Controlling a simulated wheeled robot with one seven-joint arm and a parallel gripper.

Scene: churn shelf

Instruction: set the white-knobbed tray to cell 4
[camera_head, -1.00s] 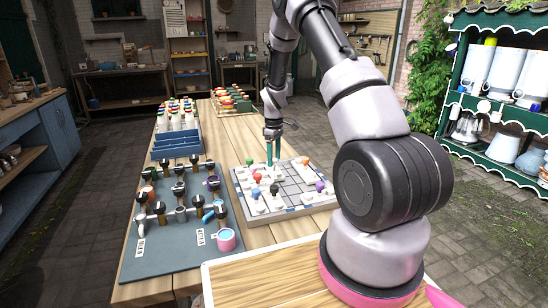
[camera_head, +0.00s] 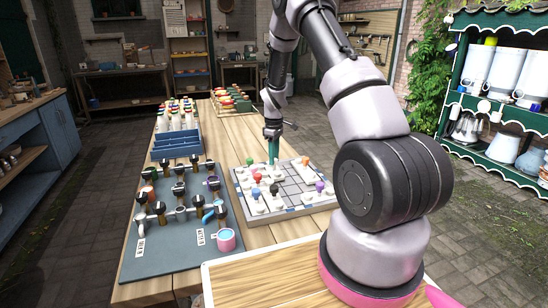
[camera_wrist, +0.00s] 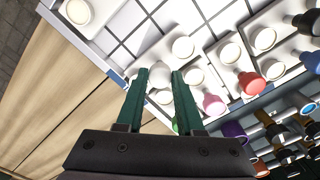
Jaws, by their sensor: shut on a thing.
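The white gridded board (camera_head: 292,192) lies on the wooden table, holding several small white trays with coloured knobs. My gripper (camera_head: 273,160) points down at the far side of the board. In the wrist view, its two green fingers (camera_wrist: 159,75) are shut on what looks like the white-knobbed tray (camera_wrist: 157,82), of which a pale part shows between them. The fingers and neighbouring white pieces hide much of it. Cell numbers cannot be read.
Close by are trays with a red knob (camera_wrist: 250,85), a pink knob (camera_wrist: 213,104) and a blue knob (camera_wrist: 312,62). Bare grid cells (camera_wrist: 135,30) lie beyond the fingertips. A grey mat (camera_head: 180,250) with several dark-topped tools and a pink cup (camera_head: 226,240) lies left of the board.

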